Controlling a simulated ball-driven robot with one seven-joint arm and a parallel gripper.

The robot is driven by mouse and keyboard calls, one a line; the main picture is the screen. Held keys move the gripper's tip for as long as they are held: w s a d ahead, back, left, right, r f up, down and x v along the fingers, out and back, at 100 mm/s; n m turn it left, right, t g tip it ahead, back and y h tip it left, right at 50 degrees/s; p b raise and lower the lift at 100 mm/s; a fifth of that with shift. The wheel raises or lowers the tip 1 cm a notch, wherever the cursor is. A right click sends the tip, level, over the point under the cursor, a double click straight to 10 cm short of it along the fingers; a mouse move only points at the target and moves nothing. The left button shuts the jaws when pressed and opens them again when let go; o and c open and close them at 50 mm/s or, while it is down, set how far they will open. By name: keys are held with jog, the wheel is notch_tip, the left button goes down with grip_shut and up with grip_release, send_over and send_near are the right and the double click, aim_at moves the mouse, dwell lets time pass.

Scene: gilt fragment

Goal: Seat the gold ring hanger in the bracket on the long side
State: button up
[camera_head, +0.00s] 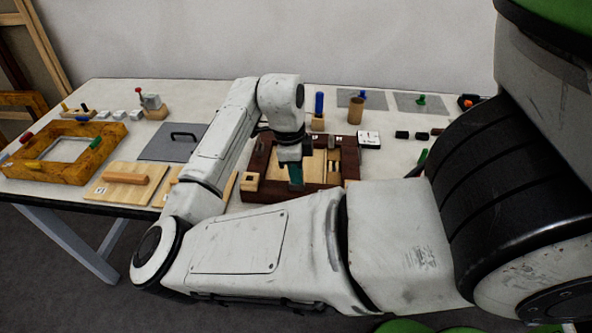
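A dark brown wooden frame (265,189) lies on the table with a pale wood inside. My gripper (294,172) points down over the frame's middle, and a dark teal part shows at its tip. I cannot tell whether that part is a finger or something held. A small pale wood block (250,179) sits on the frame's left side, and another pale slotted piece (333,172) is at its right. I cannot tell which is the bracket. I cannot make out the gold ring hanger; my arm and gripper hide part of the frame.
An ochre frame (104,158) lies at the left, beside a wooden board with a roller-like handle (124,179). A grey plate with a black handle (172,142) lies behind my arm. A brown cylinder (355,110) and blue-topped holder (318,112) stand behind the dark frame.

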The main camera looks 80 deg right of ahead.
jog(key=o, duration=0.3)
notch_tip(320, 180, up, 12)
jog(key=w+b, duration=0.1)
jog(key=shift+w, duration=0.2)
dwell(0.8)
